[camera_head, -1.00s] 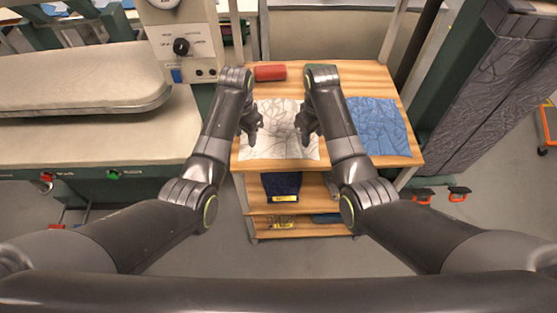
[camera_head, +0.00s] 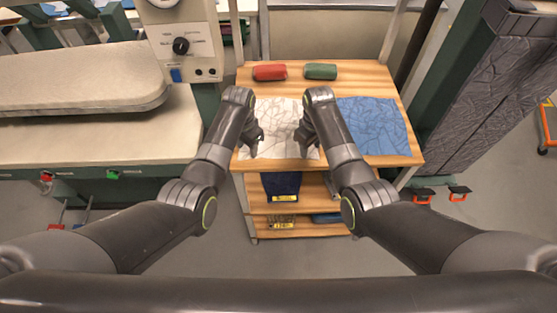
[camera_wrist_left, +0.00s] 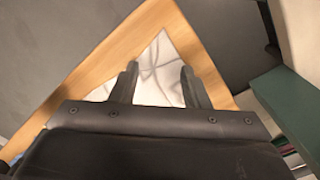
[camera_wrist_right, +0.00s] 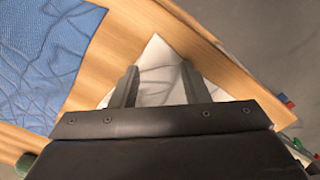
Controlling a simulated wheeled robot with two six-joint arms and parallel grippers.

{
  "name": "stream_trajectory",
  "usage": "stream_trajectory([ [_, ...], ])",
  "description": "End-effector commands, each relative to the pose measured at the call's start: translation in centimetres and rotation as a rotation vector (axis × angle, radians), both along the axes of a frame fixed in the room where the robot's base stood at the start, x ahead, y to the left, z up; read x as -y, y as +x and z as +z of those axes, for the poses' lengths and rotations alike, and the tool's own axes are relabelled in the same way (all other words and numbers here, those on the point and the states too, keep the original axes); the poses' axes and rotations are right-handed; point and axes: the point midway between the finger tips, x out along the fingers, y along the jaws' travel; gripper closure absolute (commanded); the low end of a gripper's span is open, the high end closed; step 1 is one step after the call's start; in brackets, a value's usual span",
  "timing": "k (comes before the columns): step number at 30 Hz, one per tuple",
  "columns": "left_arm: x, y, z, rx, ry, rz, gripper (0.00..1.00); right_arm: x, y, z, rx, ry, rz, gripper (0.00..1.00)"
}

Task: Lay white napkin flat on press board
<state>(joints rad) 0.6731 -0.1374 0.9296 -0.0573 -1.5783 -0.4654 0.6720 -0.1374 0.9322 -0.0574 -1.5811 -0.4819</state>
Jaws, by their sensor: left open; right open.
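The white napkin (camera_head: 279,122) lies creased on the wooden top of the cart (camera_head: 350,78), left of a blue cloth (camera_head: 375,127). My left gripper (camera_head: 254,148) is open over the napkin's left side. In the left wrist view a napkin corner (camera_wrist_left: 160,66) shows between the open fingers (camera_wrist_left: 158,84). My right gripper (camera_head: 304,148) is open over the napkin's right side. In the right wrist view another corner (camera_wrist_right: 157,62) shows between its fingers (camera_wrist_right: 159,82). I cannot tell whether the fingers touch the cloth. The padded press board (camera_head: 75,82) is at the left, bare.
A red roll (camera_head: 269,72) and a green roll (camera_head: 320,71) lie at the back of the cart top. A control box (camera_head: 186,45) stands between press and cart. Dark folded cloth (camera_head: 282,184) sits on a lower shelf. A grey textured panel (camera_head: 480,90) stands at the right.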

Motion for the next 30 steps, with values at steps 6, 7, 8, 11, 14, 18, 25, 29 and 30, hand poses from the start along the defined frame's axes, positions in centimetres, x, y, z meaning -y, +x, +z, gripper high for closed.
stream_trajectory([
  [6, -0.03, -0.05, -0.05, -0.001, 0.000, 0.000, 0.62, 0.01, -0.01, -0.11, 0.000, 0.000, 0.000, 0.62],
  [7, -0.02, -0.06, -0.05, -0.001, 0.000, 0.000, 0.64, 0.01, -0.01, -0.12, 0.000, 0.000, 0.000, 0.64],
  [8, -0.02, -0.06, -0.06, -0.001, 0.000, 0.000, 0.66, 0.01, -0.01, -0.12, 0.000, 0.000, 0.000, 0.66],
  [11, -0.02, -0.06, -0.06, -0.002, 0.001, 0.000, 0.73, 0.01, -0.02, -0.13, -0.001, -0.001, 0.000, 0.73],
  [14, -0.03, -0.07, -0.06, -0.002, 0.001, 0.000, 0.79, 0.02, -0.02, -0.14, -0.001, -0.001, 0.000, 0.79],
  [18, -0.02, -0.06, -0.06, -0.002, 0.001, 0.000, 0.88, 0.03, -0.04, -0.16, -0.001, -0.001, 0.000, 0.88],
  [25, -0.04, -0.06, -0.06, -0.002, 0.001, 0.000, 1.00, 0.04, -0.06, -0.18, -0.002, -0.001, 0.000, 1.00],
  [29, -0.07, -0.06, -0.07, -0.002, 0.001, 0.000, 1.00, 0.06, -0.05, -0.19, -0.002, -0.001, -0.001, 1.00],
  [30, -0.07, -0.06, -0.07, -0.002, 0.001, 0.001, 1.00, 0.07, -0.06, -0.19, -0.002, -0.001, -0.001, 1.00],
])
